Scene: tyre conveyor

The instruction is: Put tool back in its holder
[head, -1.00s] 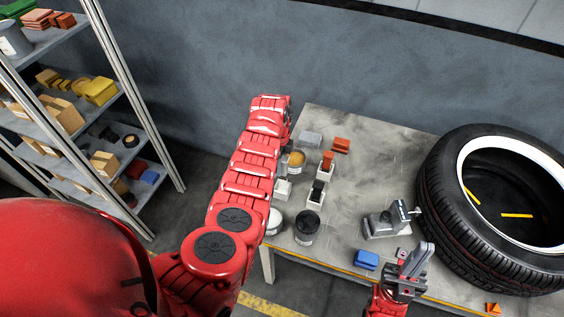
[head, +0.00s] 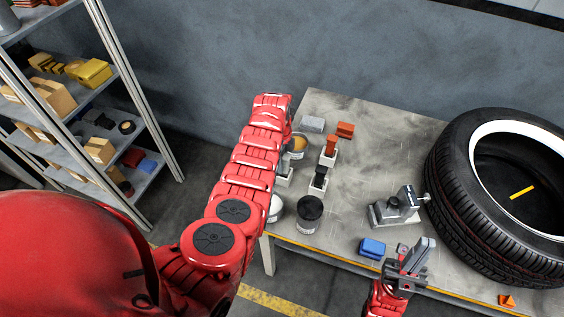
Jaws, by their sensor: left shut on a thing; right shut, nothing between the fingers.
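My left arm reaches over the left end of the table. Its gripper (head: 288,158) is mostly hidden behind the wrist, low beside the left holder (head: 285,180), a small pale block. It is shut on a tool that the arm hides; I cannot tell whether the tool is inside the holder. A black-handled tool (head: 319,177) stands in the middle holder (head: 317,190). An orange-handled tool (head: 331,145) stands in the far holder (head: 329,158). My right gripper (head: 413,262) is shut and empty above the table's front edge.
A big tyre (head: 455,190) lies at the right. A grey metal device (head: 396,209), a blue box (head: 372,248), a dark-lidded jar (head: 309,214) and a yellow-filled tin (head: 298,145) stand on the table (head: 370,150). The table's back middle is clear. A shelf rack (head: 140,110) stands left.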

